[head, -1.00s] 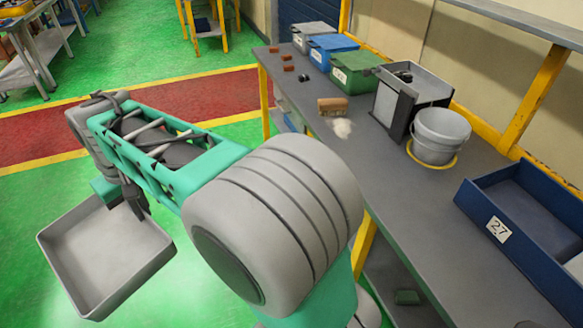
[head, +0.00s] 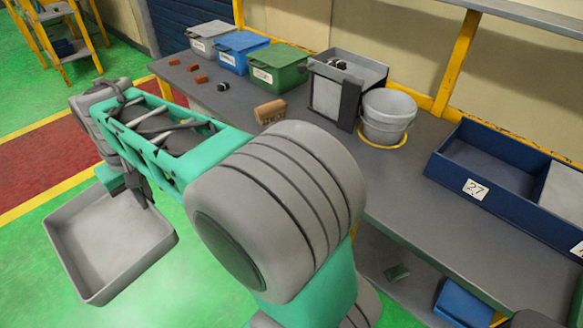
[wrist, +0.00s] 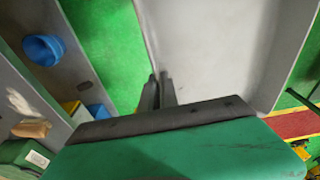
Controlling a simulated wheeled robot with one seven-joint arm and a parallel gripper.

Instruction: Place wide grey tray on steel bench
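The wide grey tray (head: 105,250) is an empty, shallow, square tray with low walls. It hangs over the green floor at the left of the head view, apart from the bench. My gripper (head: 140,192) is shut on the tray's near right edge. In the wrist view the fingers (wrist: 158,92) pinch the rim of the tray (wrist: 215,45). The steel bench (head: 425,215), with a grey top and yellow frame, runs along the wall at the right. My arm hides part of its front edge.
On the bench stand grey, blue and green lidded bins (head: 274,69), a wooden-looking block (head: 270,111), a grey holder (head: 335,95), a white bucket (head: 387,115) and a blue tray marked 27 (head: 475,189). The bench top in front of bucket and blue tray is clear.

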